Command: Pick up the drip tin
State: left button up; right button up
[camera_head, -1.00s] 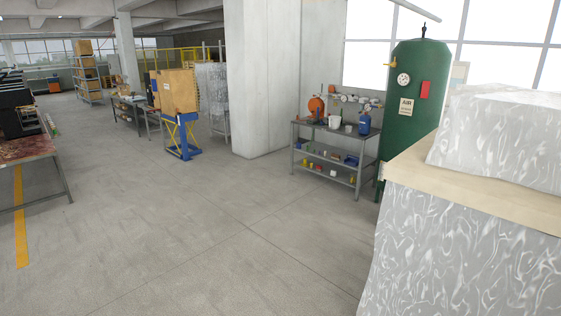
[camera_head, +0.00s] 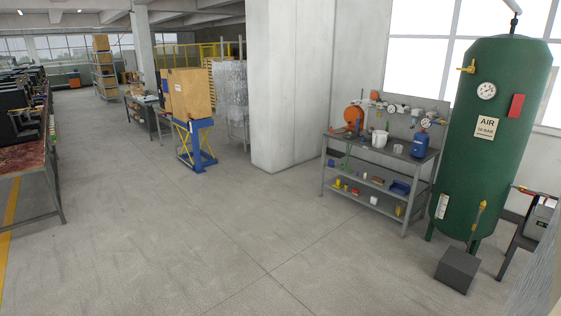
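No object here can be named the drip tin with certainty. A dark grey box-shaped object (camera_head: 458,270) sits on the floor at the foot of the green air tank (camera_head: 488,140), below a yellow-handled drain valve (camera_head: 478,217); whether it is hollow, I cannot tell. A white pot (camera_head: 379,139) and a smaller grey tin-like item (camera_head: 397,149) stand on the grey workbench (camera_head: 385,160) left of the tank. Neither of my grippers is in view.
A concrete pillar (camera_head: 290,80) stands left of the bench. A blue lift table (camera_head: 196,150) bears a large brown box (camera_head: 190,93). A red-topped table (camera_head: 22,158) is at the left. A grey surface edges in at lower right. The middle floor is clear.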

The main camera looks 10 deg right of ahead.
aim_at(398, 148)
jog(key=i, duration=2.3)
jog(key=z, duration=0.4)
jog(key=i, duration=2.5)
jog(key=z, duration=0.8)
jog(key=i, duration=2)
jog(key=z, duration=0.45)
